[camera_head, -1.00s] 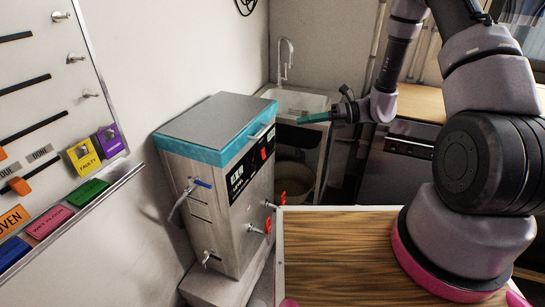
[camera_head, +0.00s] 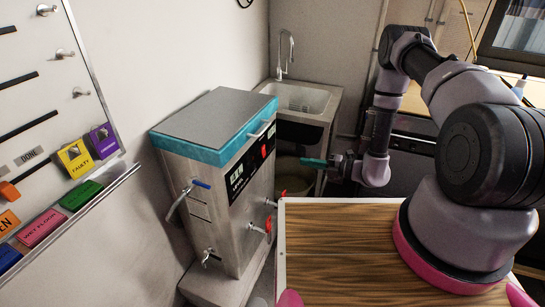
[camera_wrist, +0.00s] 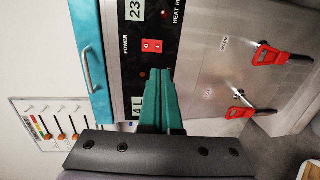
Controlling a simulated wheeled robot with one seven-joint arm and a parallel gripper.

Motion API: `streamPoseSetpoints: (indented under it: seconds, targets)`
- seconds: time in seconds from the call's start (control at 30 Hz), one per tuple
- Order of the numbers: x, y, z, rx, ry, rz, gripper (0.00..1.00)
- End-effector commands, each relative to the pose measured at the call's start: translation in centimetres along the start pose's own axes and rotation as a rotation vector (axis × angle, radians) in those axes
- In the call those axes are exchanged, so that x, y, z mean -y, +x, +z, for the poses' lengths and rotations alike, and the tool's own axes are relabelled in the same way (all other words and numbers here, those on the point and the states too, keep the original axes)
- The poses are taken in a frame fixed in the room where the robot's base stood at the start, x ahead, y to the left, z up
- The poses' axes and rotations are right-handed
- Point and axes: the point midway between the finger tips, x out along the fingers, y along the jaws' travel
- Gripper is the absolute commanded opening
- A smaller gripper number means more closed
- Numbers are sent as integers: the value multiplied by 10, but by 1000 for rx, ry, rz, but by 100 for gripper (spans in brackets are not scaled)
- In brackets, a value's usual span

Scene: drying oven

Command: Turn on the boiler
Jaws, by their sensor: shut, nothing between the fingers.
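The boiler is a steel box with a teal band (camera_head: 205,154) around its top, standing against the wall left of centre. Its dark front panel carries a red power switch (camera_head: 264,151). In the wrist view the red switch (camera_wrist: 151,45) sits beside the word POWER, just beyond my teal fingertips. My gripper (camera_head: 304,161) is shut and empty, pointing left toward the panel, at about the switch's height in the head view. The wrist view shows my gripper (camera_wrist: 160,73) in front of the panel, partly covering it; whether it touches is unclear.
Red-handled taps (camera_wrist: 270,55) stick out from the boiler's lower front. A blue-handled tap (camera_head: 200,184) is on its left side. A sink (camera_head: 300,97) stands behind. A wooden top (camera_head: 345,240) lies in front, and a board with coloured tags (camera_head: 75,157) hangs at left.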

Motion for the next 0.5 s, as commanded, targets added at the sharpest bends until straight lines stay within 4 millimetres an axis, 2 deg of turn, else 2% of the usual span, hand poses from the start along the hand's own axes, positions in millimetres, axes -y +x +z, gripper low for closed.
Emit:
streamPoseSetpoints:
  seconds: [0.17,0.27,0.5]
  targets:
    - [0,4,0,-2,-1,0,0]
    - [0,14,-1,-4,-2,1,0]
    - [-1,62,-2,-7,-3,2,0]
